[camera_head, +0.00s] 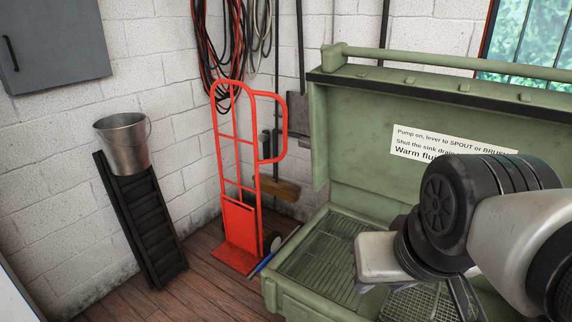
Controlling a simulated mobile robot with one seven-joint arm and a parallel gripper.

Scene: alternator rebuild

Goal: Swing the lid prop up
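A green parts washer (282,293) stands at the right with its lid (350,130) raised. A tube (450,62) runs along the lid's top, and a white label (420,142) is on its inner face. I cannot pick out a lid prop; my arm covers the right part of the washer. My gripper (465,300) is over the washer's basin, partly cut off by the lower picture edge. Its fingertips are not clear, so I cannot tell whether it is open or holds anything.
A red hand truck (238,215) stands just left of the washer. A metal bucket (124,143) rests at the top of a black ramp (146,225) by the wall. Cables (222,50) hang on the wall. A grey cabinet (60,45) is at upper left. Wooden floor (200,285) shows between.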

